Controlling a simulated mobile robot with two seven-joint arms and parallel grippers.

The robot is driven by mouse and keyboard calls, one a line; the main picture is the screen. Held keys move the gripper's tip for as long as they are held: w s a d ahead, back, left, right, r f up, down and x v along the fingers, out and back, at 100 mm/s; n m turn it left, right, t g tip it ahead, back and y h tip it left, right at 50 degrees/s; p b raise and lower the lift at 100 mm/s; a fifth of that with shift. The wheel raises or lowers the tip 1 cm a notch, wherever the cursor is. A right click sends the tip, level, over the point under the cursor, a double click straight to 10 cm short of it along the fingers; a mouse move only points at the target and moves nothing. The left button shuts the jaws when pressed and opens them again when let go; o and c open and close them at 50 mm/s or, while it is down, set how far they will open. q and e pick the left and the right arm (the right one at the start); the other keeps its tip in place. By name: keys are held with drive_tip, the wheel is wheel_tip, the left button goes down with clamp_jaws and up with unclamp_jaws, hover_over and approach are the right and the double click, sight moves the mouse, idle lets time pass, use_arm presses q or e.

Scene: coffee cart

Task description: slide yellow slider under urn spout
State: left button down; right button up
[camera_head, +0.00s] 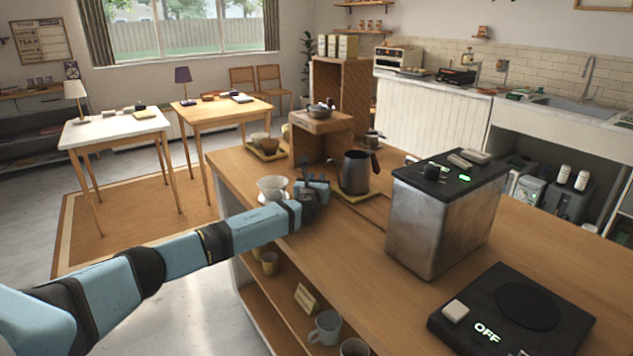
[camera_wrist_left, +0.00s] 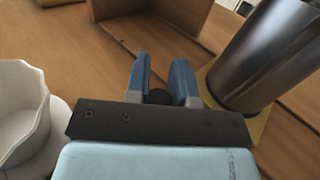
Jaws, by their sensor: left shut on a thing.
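The yellow slider (camera_head: 358,199) is a flat plate on the wooden counter, with a dark metal pitcher (camera_head: 354,172) standing upright on it. In the left wrist view its yellow edge (camera_wrist_left: 262,124) shows beneath the pitcher (camera_wrist_left: 263,55). My left gripper (camera_head: 318,186) is beside the slider's left side, shut on a small dark knob (camera_wrist_left: 158,97). How the knob joins the slider is hidden.
A white cup (camera_head: 272,187) stands close left of my left gripper. A wooden stand (camera_head: 318,138) is behind it. A groove runs along the counter (camera_head: 345,262) from the slider toward the steel box. A black scale-like device marked OFF (camera_head: 512,312) is at front right.

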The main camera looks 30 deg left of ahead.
use_arm(q)
drive_tip(key=shift+s+d+r+p, duration=0.1)
drive_tip(key=shift+s+d+p, duration=0.15)
drive_tip(key=shift+d+p, duration=0.3)
drive_tip(key=s+d+p, duration=0.2)
drive_tip(key=d, duration=0.3)
drive_tip(key=s+d+p, duration=0.2)
drive_tip(key=d+p, duration=0.1)
drive_tip(key=d, duration=0.2)
drive_tip(key=s+d+p, duration=0.2)
drive_tip(key=d+p, duration=0.1)
drive_tip(key=d, duration=0.1)
drive_tip(key=shift+d, duration=0.4)
drive_tip(key=shift+s+d, duration=0.25)
drive_tip(key=shift+d, duration=0.2)
drive_tip(key=shift+f, duration=0.2)
use_arm(e)
drive_tip(key=r, duration=0.3)
drive_tip(key=shift+s+d+r+m+g+h, duration=0.1)
drive_tip(key=shift+d+r+m+g+h, duration=0.2)
drive_tip(key=shift+d+g, duration=0.1)
use_arm(q)
drive_tip(key=shift+d, duration=0.1)
use_arm(e)
drive_tip(key=shift+s, duration=0.1)
